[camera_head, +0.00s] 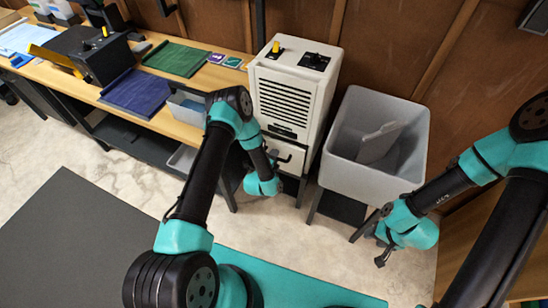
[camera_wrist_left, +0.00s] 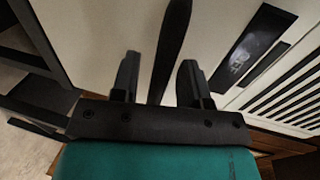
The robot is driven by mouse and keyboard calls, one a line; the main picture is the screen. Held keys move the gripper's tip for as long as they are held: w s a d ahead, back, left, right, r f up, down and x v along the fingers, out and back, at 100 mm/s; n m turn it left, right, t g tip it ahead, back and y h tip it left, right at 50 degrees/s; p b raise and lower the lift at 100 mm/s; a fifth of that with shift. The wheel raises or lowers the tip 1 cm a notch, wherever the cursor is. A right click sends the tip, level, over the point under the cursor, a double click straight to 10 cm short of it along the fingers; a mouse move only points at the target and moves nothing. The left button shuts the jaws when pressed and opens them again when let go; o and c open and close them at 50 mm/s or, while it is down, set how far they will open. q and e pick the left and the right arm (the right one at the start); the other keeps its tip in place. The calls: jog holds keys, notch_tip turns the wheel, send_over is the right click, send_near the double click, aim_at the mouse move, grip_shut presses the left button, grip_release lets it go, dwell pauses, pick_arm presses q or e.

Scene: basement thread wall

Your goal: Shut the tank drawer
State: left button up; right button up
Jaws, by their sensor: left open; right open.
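The tank drawer (camera_head: 293,153) is the white lower front part of a white dehumidifier-like unit (camera_head: 320,84). My left arm partly covers it, and I cannot tell how far it stands out. A dark bar (camera_wrist_left: 172,40), apparently the drawer handle, shows between the fingers of my left gripper (camera_wrist_left: 160,75) in the left wrist view. These fingers are apart, one on each side of the bar; contact cannot be told. My right gripper (camera_head: 367,248) is open and empty, low in front of the grey sink.
A grey tub sink (camera_head: 408,133) stands right of the unit. A wooden workbench (camera_head: 180,127) with a dark machine (camera_head: 103,60), a blue mat (camera_head: 136,93) and a green mat (camera_head: 176,59) runs along the left.

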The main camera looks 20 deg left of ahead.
pick_arm(q)
grip_shut()
dwell(0.4)
